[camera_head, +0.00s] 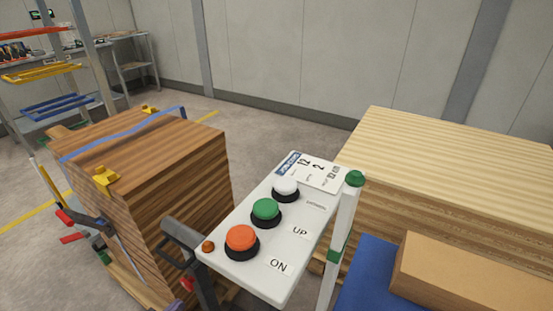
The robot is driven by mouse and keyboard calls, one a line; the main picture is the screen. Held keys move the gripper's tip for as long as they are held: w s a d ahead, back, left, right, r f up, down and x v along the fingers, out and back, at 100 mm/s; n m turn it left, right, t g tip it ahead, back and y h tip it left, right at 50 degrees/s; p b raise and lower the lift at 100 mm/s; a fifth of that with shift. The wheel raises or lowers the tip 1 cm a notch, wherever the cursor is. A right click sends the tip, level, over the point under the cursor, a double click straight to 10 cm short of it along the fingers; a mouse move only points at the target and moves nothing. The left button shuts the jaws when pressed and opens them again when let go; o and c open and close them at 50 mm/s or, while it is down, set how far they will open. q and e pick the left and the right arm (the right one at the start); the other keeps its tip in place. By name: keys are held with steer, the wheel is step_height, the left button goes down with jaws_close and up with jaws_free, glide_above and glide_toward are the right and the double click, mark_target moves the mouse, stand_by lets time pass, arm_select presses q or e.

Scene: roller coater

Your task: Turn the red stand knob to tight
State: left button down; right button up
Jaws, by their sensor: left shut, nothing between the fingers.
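A white control panel (262,264) on a stand tilts toward me, with orange, green and white buttons. A small red knob (187,284) shows low on the dark post under the panel's left edge, partly cut off from sight. Whether it is loose or tight cannot be told. The dark grey form just left of the panel appears to be my left gripper (178,262). It looks shut and empty, a little above the red knob and apart from it; its fingertips are hard to make out. My right gripper is not in view.
A strapped brown wood stack (170,170) stands close on the left. A pale wood stack (450,150) fills the right. A white post (342,240) with a green cap rises by the panel, and a cardboard-coloured box (470,275) lies at lower right. Open floor lies behind.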

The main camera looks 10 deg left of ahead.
arm_select(q)
steer(key=x, duration=0.2)
steer(key=shift+w+d, duration=0.1)
steer(key=shift+w, duration=0.35)
steer(key=shift+f, duration=0.15)
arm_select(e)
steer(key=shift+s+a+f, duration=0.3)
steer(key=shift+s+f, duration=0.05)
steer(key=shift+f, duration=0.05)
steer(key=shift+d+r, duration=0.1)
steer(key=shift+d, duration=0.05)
arm_select(q)
steer(key=shift+p, duration=0.35)
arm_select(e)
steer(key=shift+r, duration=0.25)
arm_select(q)
steer(key=shift+r+p, duration=0.2)
steer(key=shift+p, duration=0.85)
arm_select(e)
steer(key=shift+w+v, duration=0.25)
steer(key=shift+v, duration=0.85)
arm_select(q)
steer(key=shift+w, duration=0.1)
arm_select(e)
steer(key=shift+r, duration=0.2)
